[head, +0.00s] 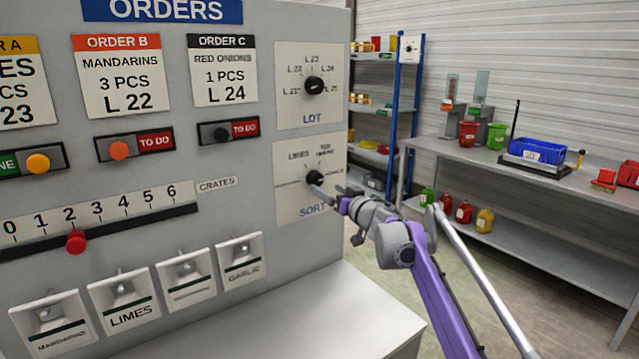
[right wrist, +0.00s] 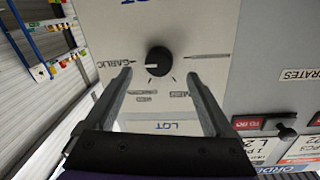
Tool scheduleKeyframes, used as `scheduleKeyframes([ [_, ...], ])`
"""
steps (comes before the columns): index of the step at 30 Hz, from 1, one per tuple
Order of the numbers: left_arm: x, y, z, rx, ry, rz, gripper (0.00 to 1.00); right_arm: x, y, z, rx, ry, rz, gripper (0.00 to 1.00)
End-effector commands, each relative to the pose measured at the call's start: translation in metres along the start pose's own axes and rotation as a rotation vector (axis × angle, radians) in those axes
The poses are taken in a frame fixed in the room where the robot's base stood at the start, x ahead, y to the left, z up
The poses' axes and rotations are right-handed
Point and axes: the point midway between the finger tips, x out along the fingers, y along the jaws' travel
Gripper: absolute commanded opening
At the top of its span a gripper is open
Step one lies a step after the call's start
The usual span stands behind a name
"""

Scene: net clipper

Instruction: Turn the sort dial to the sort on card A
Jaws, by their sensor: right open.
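The sort dial is a black round knob (head: 315,178) on a white plate marked SORT (head: 300,208). In the right wrist view the knob (right wrist: 158,61) appears turned over, with a pale mark towards the word GARLIC. Card A (head: 22,85) is cut off by the left edge; its sort word ends in "ES" and its lot in "23". My right gripper (head: 328,192) is at the sort plate, partly covering its right side. In the right wrist view its fingers (right wrist: 159,75) are open and empty, one on each side of the knob, with visible gaps. My left gripper is out of view.
The lot dial (head: 314,85) sits directly above the sort dial. A grey ledge (head: 290,320) juts out below. A shelf rack (head: 385,110) and a bench (head: 520,165) stand behind.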

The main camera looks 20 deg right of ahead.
Motion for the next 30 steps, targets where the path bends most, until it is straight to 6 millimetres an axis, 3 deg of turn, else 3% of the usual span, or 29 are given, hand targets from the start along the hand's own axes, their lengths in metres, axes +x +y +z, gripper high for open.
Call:
scheduleKeyframes([
  [6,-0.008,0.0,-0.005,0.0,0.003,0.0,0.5,0.034,-0.001,-0.001,0.0,0.001,-0.001,0.88],
  [12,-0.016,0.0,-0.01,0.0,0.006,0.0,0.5,0.052,0.0,-0.002,0.0,0.001,0.002,0.88],
  [26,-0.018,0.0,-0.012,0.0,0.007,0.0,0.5,0.06,0.0,0.0,0.0,0.0,0.002,0.88],
  [27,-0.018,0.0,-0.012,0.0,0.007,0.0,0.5,0.06,0.0,0.0,0.0,0.0,0.002,0.86],
  [30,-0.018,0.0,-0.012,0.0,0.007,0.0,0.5,0.06,0.0,0.0,0.0,0.0,0.002,0.68],
])
